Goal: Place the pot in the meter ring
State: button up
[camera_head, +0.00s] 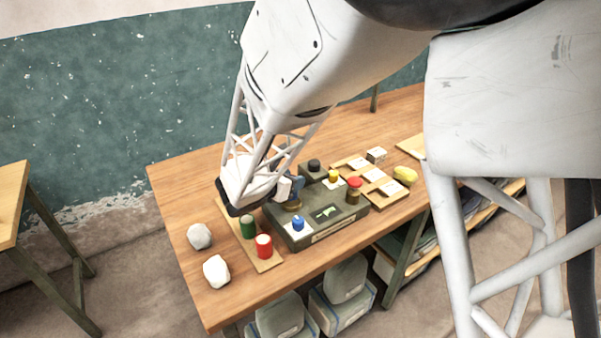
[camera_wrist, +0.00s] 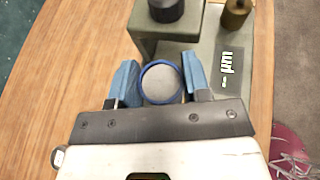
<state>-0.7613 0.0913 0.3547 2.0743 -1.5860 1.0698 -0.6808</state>
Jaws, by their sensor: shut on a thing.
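My gripper (camera_wrist: 162,85) is shut on a round pot (camera_wrist: 162,83) with a grey top and a blue rim, held between its two blue fingers in the wrist view. In the head view my gripper (camera_head: 286,188) is at the back left of the dark green meter box (camera_head: 345,219), and I cannot make out the held pot clearly. The meter's display (camera_wrist: 230,65) lies to the right of the held pot in the wrist view. A brass-coloured round part (camera_head: 292,205) shows just below my gripper. Whether the pot touches the meter is hidden.
A green pot (camera_head: 248,227) and a red pot (camera_head: 264,246) stand on a wooden strip. A blue piece (camera_head: 298,223) and a red-topped piece (camera_head: 354,189) are at the meter. A dark knob (camera_head: 314,166) rises behind.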

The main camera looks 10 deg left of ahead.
jog(key=shift+f, duration=1.4)
jog(key=shift+f, duration=0.15)
jog(key=o, duration=0.9)
jog(key=shift+v, duration=3.85)
jog(key=shift+d, duration=0.1)
